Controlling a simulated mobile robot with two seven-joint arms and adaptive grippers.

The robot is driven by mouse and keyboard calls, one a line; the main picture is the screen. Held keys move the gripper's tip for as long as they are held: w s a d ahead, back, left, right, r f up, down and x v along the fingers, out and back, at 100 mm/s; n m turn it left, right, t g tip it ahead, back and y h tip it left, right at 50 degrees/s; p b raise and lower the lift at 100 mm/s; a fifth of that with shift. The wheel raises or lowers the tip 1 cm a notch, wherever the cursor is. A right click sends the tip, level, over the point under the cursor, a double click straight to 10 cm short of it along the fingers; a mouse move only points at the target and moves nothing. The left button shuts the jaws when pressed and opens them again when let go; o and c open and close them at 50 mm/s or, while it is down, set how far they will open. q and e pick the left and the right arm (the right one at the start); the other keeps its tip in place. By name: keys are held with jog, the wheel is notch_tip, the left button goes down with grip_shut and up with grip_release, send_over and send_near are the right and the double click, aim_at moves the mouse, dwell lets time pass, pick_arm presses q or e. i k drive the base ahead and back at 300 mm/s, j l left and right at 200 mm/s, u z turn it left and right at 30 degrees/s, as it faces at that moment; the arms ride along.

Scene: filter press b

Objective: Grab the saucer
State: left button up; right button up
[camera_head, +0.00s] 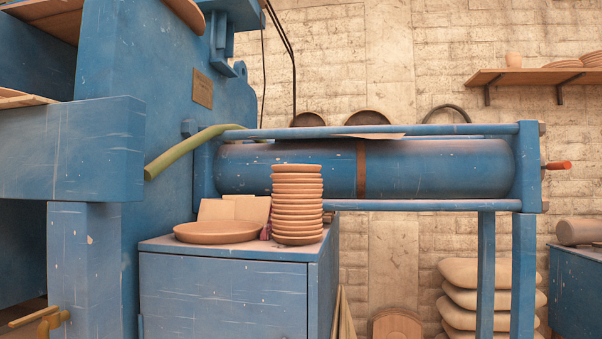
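A tall stack of several small terracotta saucers (297,205) stands upright on top of a blue cabinet (225,247), near its right front part. The topmost saucer (297,168) reaches up in front of the blue horizontal cylinder. A wider, shallow terracotta dish (216,232) lies on the cabinet to the left of the stack. Which of these is the saucer meant cannot be told from the picture. Neither of my grippers shows in the head view.
The blue press frame (95,150) rises on the left. The blue cylinder (440,167) and its rails run behind the stack. Thin boards (235,207) lean behind the dish. Piled sacks (488,293) stand at the lower right, and a wooden shelf (540,76) hangs above.

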aim_at(277, 168)
jog(key=i+l+u, duration=0.15)
jog(key=l, duration=0.15)
jog(key=i+l+u, duration=0.35)
jog(key=l, duration=0.3)
jog(key=l+u, duration=0.15)
jog(key=l, duration=0.2)
